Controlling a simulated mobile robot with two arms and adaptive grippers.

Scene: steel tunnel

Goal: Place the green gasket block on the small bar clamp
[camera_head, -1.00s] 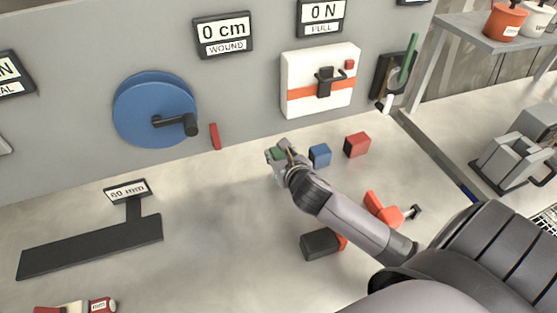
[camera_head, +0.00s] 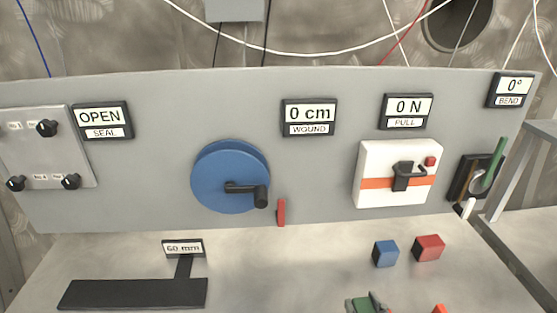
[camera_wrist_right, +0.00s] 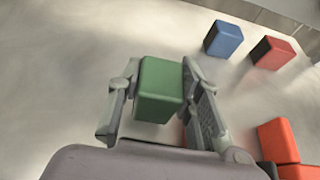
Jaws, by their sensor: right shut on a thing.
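The green gasket block (camera_wrist_right: 160,90) is between the two fingers of my right gripper (camera_wrist_right: 162,78), which is shut on it. In the head view the block (camera_head: 358,304) and the right gripper (camera_head: 371,303) show only at the bottom edge, largely cut off. An orange part (camera_wrist_right: 280,142), which looks like the small bar clamp, is at the lower right of the wrist view, to the right of my gripper and partly cut off. Only an orange tip (camera_head: 440,309) shows in the head view. My left gripper is not in view.
A blue cube (camera_head: 386,253) and a red cube (camera_head: 429,248) stand on the bench beyond the gripper. Behind them is a panel with a blue reel (camera_head: 225,172) and a white box (camera_head: 388,160). A black T-shaped plate (camera_head: 130,294) lies at left. The bench middle is clear.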

